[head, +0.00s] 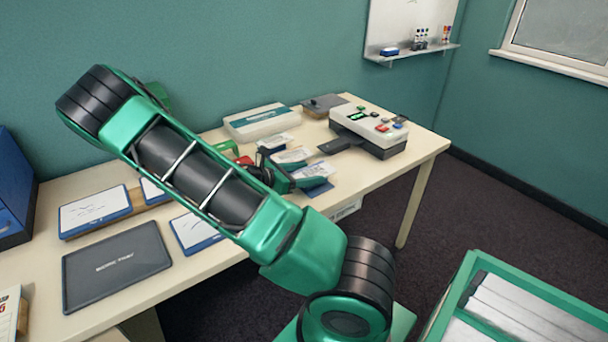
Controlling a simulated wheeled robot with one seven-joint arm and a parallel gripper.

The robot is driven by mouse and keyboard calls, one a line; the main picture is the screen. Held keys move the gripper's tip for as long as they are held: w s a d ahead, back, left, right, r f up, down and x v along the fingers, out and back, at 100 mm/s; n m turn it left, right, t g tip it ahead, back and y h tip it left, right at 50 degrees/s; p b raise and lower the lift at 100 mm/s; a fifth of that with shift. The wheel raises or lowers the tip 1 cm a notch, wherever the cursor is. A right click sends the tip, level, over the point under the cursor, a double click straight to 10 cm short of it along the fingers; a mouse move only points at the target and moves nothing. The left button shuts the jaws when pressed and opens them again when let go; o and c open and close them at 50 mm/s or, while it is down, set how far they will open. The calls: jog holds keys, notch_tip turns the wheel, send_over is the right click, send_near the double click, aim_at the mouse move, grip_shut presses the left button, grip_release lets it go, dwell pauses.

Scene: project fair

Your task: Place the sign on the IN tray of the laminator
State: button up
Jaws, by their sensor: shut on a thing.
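My gripper (302,182) is over the table's middle, partly hidden behind my own arm. It is shut on a flat white and blue piece, which looks like the sign (318,170). My gripper covers part of it, and its print is too small to read. The likely laminator (372,125) is a white and dark box with a lit green display and coloured buttons at the table's right end. A dark tray (340,145) juts from its left side, to the right of and behind the sign. The sign is apart from this tray. No IN marking is legible.
A long white and teal device (262,121) and a dark grey flat item (323,104) stand at the back. Blue-edged white panels (95,212) and a dark mat (116,266) lie at left. A green crate (458,283) stands at lower right. The table's right front corner is clear.

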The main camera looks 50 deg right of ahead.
jog(key=shift+f, duration=0.1)
jog(key=o, duration=1)
jog(key=shift+o, duration=0.2)
